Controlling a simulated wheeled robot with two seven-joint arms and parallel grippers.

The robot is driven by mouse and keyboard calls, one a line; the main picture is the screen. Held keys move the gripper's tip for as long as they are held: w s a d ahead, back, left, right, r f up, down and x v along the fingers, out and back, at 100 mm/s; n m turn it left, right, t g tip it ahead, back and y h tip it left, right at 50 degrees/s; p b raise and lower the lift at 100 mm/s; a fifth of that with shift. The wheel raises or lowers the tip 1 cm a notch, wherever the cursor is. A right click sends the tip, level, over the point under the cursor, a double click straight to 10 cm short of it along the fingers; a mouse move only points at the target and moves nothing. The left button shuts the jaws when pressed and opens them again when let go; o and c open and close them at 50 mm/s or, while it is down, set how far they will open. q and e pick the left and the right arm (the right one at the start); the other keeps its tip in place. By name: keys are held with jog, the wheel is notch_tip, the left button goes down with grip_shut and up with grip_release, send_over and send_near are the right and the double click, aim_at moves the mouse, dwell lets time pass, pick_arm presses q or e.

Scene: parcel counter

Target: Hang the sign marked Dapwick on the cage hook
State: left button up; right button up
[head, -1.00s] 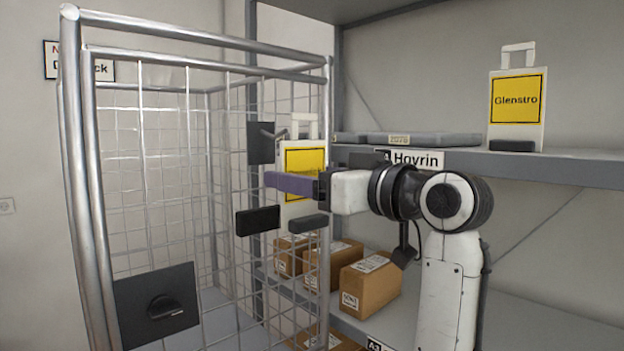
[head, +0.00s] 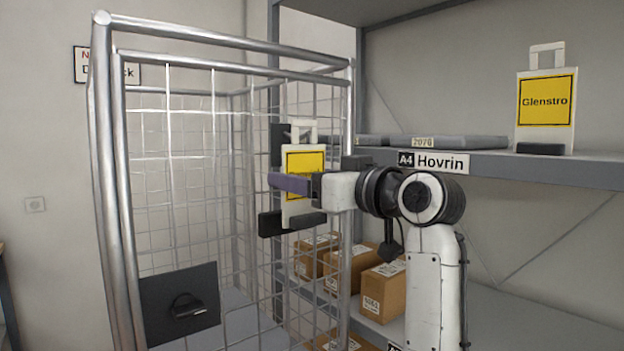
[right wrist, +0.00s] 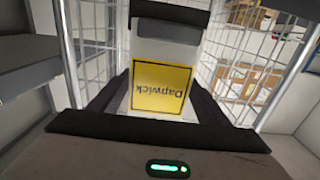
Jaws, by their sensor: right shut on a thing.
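The Dapwick sign (head: 302,212) is a white plate with a yellow label and a white loop handle on top. It is upright at the mesh cage. In the right wrist view the label on the sign (right wrist: 163,88) reads Dapwick upside down. My right gripper (head: 292,184) is shut on the sign, with a finger at each side of it. The cage hook's dark back plate (head: 277,140) shows just left of the sign's top. The hook itself is hidden behind the sign, so I cannot tell whether the loop is around it. My left gripper is out of view.
The cage (head: 108,200) has thick metal posts and a dark latch plate (head: 180,303). A dark block (head: 269,224) sits below the hook plate. Right of the cage, a shelf (head: 480,170) holds a Glenstro sign (head: 545,98) and a grey flat case (head: 450,142); cartons (head: 380,293) stand below.

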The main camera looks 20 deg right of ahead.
jog(key=shift+w+a, duration=0.2)
jog(key=shift+w, duration=0.3)
jog(key=shift+w+a+f, duration=0.1)
jog(key=shift+w+f, duration=0.2)
jog(key=shift+f, duration=0.25)
jog(key=shift+w+f, duration=0.1)
jog(key=shift+f, duration=0.15)
